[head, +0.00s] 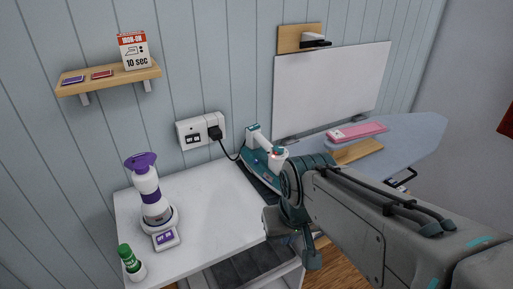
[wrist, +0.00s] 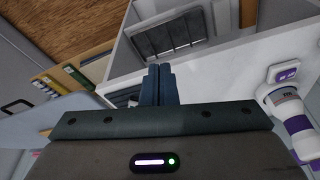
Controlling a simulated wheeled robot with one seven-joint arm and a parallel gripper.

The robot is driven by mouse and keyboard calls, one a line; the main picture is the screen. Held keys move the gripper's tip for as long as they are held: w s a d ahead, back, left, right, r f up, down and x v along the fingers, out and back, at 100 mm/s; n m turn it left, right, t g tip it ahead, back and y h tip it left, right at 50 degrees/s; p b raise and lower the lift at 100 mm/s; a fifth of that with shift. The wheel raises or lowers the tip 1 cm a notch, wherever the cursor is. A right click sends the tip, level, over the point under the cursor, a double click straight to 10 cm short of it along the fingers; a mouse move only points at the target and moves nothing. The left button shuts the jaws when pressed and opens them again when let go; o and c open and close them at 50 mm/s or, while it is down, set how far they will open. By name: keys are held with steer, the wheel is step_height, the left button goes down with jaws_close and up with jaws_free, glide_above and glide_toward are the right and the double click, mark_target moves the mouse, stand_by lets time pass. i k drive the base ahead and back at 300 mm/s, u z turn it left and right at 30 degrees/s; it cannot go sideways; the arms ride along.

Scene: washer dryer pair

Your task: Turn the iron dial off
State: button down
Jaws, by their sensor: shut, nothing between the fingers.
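The teal and white iron (head: 262,157) stands on a dark pad at the back right of the white table, its cord running to the wall socket. A small red light glows near a pale round part at its right end, which may be the dial; its setting is too small to read. My arm hides part of the iron's right side. My gripper is in front of the iron, over the table's right front edge. In the wrist view its fingers (wrist: 158,85) are together and empty. The iron does not show clearly there.
A white and purple device (head: 150,195) and a green-capped bottle (head: 131,263) stand on the table's left. The ironing board (head: 420,135), bearing a pink item (head: 357,132), lies right. A wall shelf (head: 108,80) holds a "10 sec" sign (head: 134,50). The table's middle is clear.

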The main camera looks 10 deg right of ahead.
mark_target(277, 150)
steer(key=k, duration=1.2)
steer(key=z, duration=0.8)
steer(key=i, duration=1.65)
steer(key=u, duration=0.8)
